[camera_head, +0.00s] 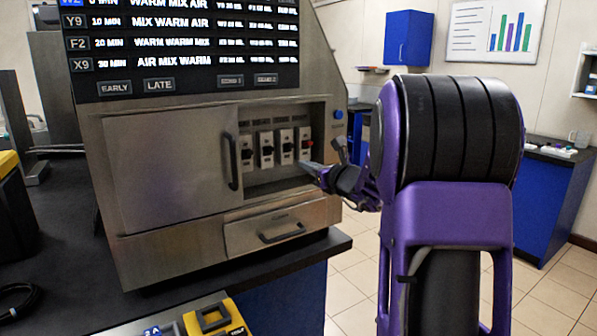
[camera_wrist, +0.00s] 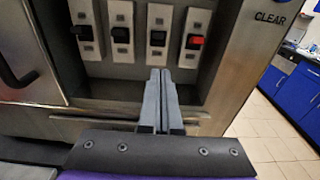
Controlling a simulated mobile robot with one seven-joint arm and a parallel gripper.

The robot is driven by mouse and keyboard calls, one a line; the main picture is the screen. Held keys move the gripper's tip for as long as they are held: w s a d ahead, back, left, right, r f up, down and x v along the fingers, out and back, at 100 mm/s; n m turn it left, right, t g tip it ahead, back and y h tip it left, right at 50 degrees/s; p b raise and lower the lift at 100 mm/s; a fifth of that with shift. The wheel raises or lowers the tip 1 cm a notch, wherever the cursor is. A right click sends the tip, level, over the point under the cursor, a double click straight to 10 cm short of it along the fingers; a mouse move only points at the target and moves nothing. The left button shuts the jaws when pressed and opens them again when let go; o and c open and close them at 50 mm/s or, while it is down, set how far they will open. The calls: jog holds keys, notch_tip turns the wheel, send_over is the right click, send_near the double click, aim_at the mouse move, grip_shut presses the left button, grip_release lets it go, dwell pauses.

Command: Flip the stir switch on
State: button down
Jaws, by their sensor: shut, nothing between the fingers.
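A row of several switches on pale plates sits in the machine's open recess. The rightmost switch has a red rocker (camera_wrist: 195,42), also seen in the head view (camera_head: 306,144). The others have black rockers, such as the one left of the red (camera_wrist: 158,38) and the one left of that (camera_wrist: 121,35). Their labels are too small to read, so I cannot tell which is stir or how each is set. My gripper (camera_wrist: 160,74) is shut and empty, its fingertips just below the two right switches; in the head view the fingertips (camera_head: 305,165) point into the recess from the right.
A closed cabinet door (camera_head: 172,168) with a black handle (camera_head: 230,162) adjoins the recess on the left. A drawer (camera_head: 282,230) is below. A dark screen (camera_head: 190,45) is above. A ledge edges the recess bottom. The tiled floor at right is open.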

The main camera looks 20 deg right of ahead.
jog(key=s, duration=0.1)
jog(key=s+r, duration=0.2)
jog(key=shift+s+d+r, duration=0.2)
jog(key=shift+d+r, duration=0.05)
jog(key=shift+d, duration=0.05)
jog(key=shift+a, duration=0.1)
